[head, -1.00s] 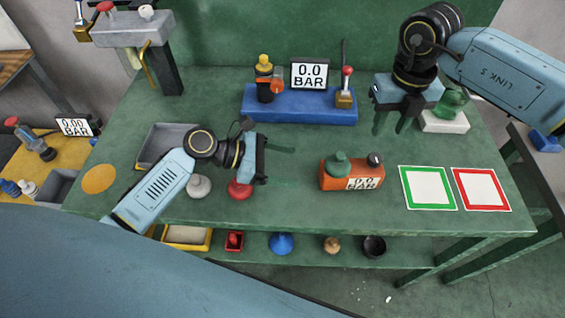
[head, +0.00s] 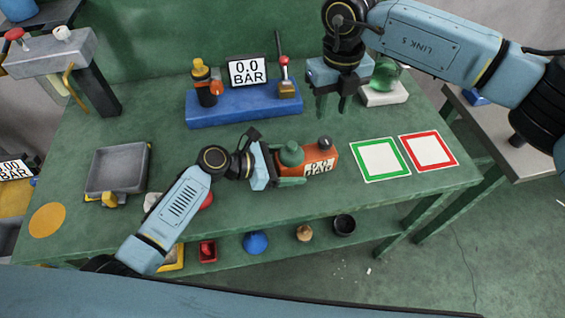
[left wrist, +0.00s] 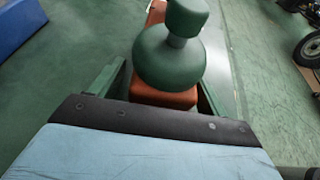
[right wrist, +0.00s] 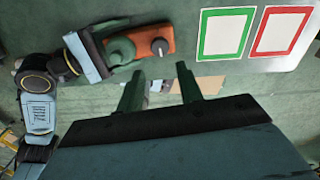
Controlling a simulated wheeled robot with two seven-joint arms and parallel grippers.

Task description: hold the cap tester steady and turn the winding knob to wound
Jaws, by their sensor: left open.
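The knob has a pale mark in the right wrist view (right wrist: 160,46). My left gripper (head: 286,168) is at the tester's left end, with its open fingers on either side of the body; contact cannot be told. The left wrist view shows the green cap (left wrist: 170,55) between the fingers. My right gripper (head: 333,104) is open and empty, pointing down behind the tester.
Behind stands a blue base (head: 245,108) with a bottle, display and lever. A green glass object on a white block (head: 382,97) is beside my right gripper. Green-framed (head: 380,160) and red-framed (head: 428,151) pads lie right of the tester. A grey tray (head: 118,170) is at left.

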